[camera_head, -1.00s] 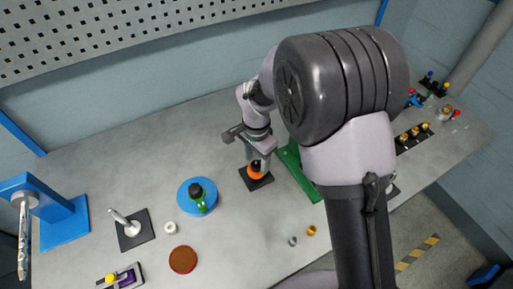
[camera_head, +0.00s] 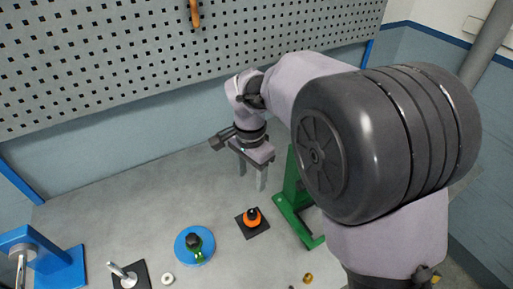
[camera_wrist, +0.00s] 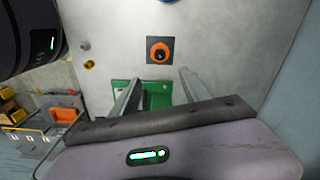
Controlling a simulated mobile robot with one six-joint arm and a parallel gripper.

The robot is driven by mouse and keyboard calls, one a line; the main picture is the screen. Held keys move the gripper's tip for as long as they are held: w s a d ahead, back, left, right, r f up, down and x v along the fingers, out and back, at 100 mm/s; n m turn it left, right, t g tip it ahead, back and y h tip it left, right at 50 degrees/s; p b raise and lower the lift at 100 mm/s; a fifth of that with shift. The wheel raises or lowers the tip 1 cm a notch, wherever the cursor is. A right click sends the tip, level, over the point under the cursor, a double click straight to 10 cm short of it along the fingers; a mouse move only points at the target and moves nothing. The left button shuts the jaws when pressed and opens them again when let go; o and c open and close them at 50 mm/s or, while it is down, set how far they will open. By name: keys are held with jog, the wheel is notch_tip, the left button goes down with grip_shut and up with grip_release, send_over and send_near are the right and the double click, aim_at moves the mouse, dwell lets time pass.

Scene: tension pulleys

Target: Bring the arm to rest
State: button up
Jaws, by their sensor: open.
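My gripper (camera_head: 252,178) is open and empty, raised above the grey workbench in the head view. Its two fingers are apart in the wrist view (camera_wrist: 162,84), with nothing between them. An orange pulley piece (camera_head: 252,217) with a dark top sits on a square black base on the bench, below and in front of the gripper. In the wrist view the orange piece (camera_wrist: 159,53) lies beyond the fingertips and apart from them. My arm hides part of the bench at the right in the head view.
A green stand (camera_head: 291,203) is right of the gripper, close to my arm. A blue round base (camera_head: 181,250) with a green and black part, a metal lever on a black plate (camera_head: 132,281) and a blue press (camera_head: 62,268) stand to the left. A pegboard (camera_head: 120,65) is behind.

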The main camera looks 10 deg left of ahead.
jog(key=shift+d, duration=0.1)
jog(key=s+d+r+n+t+y+b, duration=0.2)
jog(key=s+d+r+t+b, duration=0.15)
jog(key=s+d+b, duration=0.65)
jog(key=s+d+f+n+t+b, duration=0.1)
jog(key=s+d+f+t+b, duration=0.1)
jog(key=s+d+f, duration=0.2)
jog(key=s+d, duration=0.3)
jog(key=s, duration=0.2)
jog(key=shift+s+d, duration=0.2)
jog(key=shift+d, duration=0.1)
